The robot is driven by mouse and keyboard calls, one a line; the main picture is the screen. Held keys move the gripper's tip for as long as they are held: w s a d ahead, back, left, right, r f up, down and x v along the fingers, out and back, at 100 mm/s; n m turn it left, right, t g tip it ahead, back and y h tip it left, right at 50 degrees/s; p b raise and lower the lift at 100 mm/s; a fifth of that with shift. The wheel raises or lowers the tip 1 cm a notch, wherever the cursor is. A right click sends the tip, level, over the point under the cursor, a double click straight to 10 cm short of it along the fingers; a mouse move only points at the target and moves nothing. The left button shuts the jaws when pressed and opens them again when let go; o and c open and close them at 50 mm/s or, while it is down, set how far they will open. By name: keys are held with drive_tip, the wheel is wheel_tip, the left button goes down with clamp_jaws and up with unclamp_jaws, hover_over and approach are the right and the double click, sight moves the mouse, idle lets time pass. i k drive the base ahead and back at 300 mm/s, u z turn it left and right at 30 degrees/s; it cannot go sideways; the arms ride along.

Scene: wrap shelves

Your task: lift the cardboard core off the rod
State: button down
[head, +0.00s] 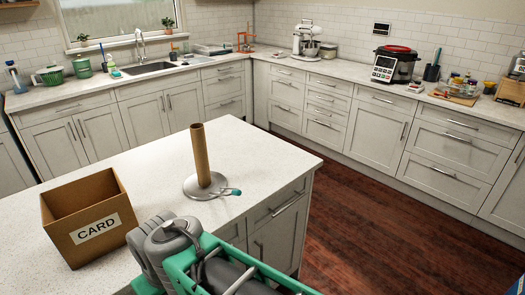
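The cardboard core (201,154) is a brown tube standing upright on the round silver base (204,192) of a holder on the white island top. The core covers the rod, so I cannot see the rod itself. A small teal-ended piece (231,192) sticks out at the right side of the base. Parts of my teal and grey arm show at the bottom of the head view, in front of the holder. My gripper's fingers are not in view.
An open cardboard box (86,216) labelled CARD stands on the island top (140,165), left of the holder. The island's right edge lies close to the holder. Wood floor (365,215) is clear to the right. Counters with a sink and appliances line the walls.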

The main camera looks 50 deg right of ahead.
sight(197, 130)
drive_tip(key=u, duration=2.15)
drive_tip(key=k, duration=0.55)
drive_tip(key=z, duration=1.3)
